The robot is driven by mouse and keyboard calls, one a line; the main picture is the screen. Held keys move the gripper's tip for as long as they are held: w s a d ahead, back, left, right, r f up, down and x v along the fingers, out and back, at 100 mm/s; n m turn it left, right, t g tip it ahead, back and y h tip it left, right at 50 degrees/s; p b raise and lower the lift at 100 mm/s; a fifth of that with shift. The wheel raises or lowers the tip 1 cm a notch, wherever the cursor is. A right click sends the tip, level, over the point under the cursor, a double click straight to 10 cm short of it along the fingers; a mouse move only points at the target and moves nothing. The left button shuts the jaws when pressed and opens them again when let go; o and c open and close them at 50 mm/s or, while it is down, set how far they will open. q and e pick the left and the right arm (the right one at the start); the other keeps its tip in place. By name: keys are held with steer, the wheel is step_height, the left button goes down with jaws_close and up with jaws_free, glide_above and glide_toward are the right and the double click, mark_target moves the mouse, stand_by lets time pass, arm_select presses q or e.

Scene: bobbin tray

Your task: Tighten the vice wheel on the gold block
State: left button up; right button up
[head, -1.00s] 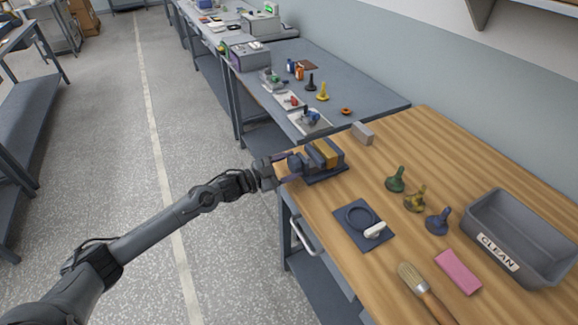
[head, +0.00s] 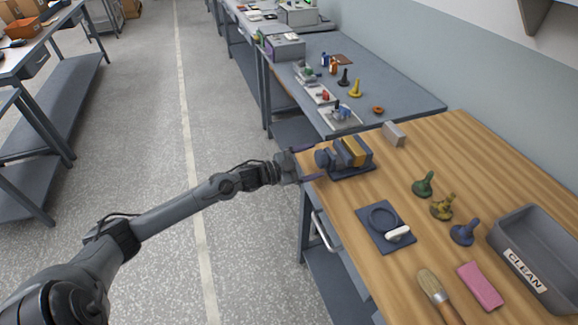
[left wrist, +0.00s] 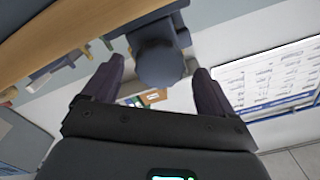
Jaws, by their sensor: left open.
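My left gripper (head: 312,163) is open at the wheel, coming from the left. In the left wrist view the wheel (left wrist: 160,64) shows between the two spread fingers of my left gripper (left wrist: 158,68), near their tips. No finger clearly touches it. Whether the block is clamped tight cannot be told. My right gripper is out of view.
On the wooden bench (head: 440,160) are a grey block (head: 394,134), several pawn-like pieces, a dark plate with a ring (head: 382,218), a brush (head: 434,288), a pink block (head: 480,286) and a grey CLEAN bin (head: 535,260). A grey bench with parts adjoins behind.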

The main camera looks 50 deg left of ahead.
arm_select(q)
steer(key=p+v, duration=0.2)
steer(key=v, duration=0.7)
steer(key=shift+s+d, duration=0.1)
